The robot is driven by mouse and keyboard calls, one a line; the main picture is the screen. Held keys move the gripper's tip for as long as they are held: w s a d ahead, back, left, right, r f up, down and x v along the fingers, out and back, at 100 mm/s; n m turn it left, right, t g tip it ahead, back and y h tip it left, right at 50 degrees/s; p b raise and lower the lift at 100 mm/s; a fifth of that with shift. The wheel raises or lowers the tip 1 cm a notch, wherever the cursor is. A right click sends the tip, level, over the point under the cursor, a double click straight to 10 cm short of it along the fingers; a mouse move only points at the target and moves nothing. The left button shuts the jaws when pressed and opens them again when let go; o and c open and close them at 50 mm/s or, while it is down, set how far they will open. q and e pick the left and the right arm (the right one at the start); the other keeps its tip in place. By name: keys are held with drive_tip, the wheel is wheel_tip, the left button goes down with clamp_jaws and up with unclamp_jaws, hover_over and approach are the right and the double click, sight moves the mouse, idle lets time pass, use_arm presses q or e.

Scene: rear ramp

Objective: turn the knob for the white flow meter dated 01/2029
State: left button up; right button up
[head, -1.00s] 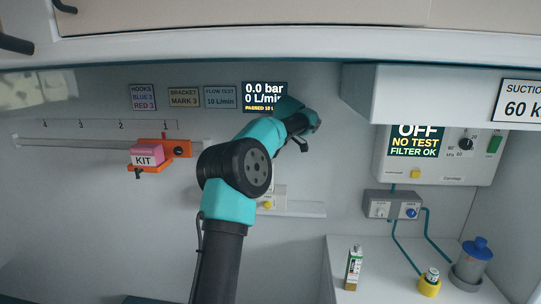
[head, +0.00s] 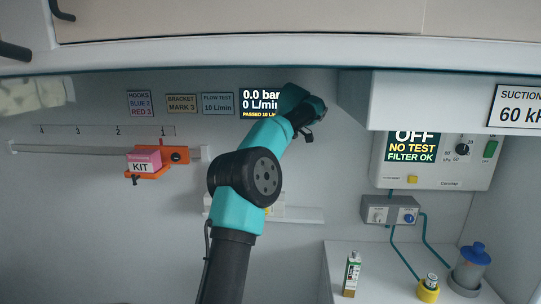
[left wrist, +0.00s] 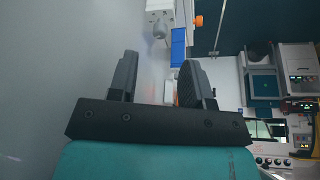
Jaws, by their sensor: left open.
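My left arm rises through the middle of the head view. Its gripper (head: 310,131) is small and partly turned away, in front of the wall right of the pressure display (head: 260,102). In the left wrist view the gripper (left wrist: 159,62) is open, with nothing between its fingers. Behind my arm, low on the wall, a pale fitting (head: 273,212) with a yellow spot shows only in part. No 01/2029 date is readable, so I cannot tell whether it is the white flow meter. A white block with a grey rounded part (left wrist: 160,28) lies beyond the fingertips in the left wrist view.
A pink kit box (head: 143,161) sits on an orange bracket (head: 176,157) on the wall rail. At right are a suction unit (head: 450,178), a grey knob box (head: 390,212), a blue-lidded jar (head: 470,268), a yellow-based bottle (head: 428,290) and a carton (head: 351,273). A cabinet overhangs above.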

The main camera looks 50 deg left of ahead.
use_arm(q)
drive_tip(key=shift+d+r, duration=0.2)
drive_tip(key=shift+r, duration=0.35)
drive_tip(key=s+m+t+h, duration=0.1)
drive_tip(key=m+t, duration=0.1)
drive_tip(key=m, duration=0.4)
drive_tip(key=s+a+m+t+h, duration=0.1)
drive_tip(key=s+m, duration=0.1)
drive_tip(key=m, duration=0.4)
drive_tip(key=s+a+m+t+h, duration=0.1)
drive_tip(key=m+t, duration=0.1)
drive_tip(key=m, duration=0.4)
drive_tip(key=shift+s+a+t, duration=0.15)
drive_tip(key=shift+a+t, duration=0.1)
drive_tip(key=shift+t, duration=0.05)
drive_tip(key=shift+x, duration=3.8)
drive_tip(key=shift+d, duration=0.1)
drive_tip(key=shift+c, duration=0.4)
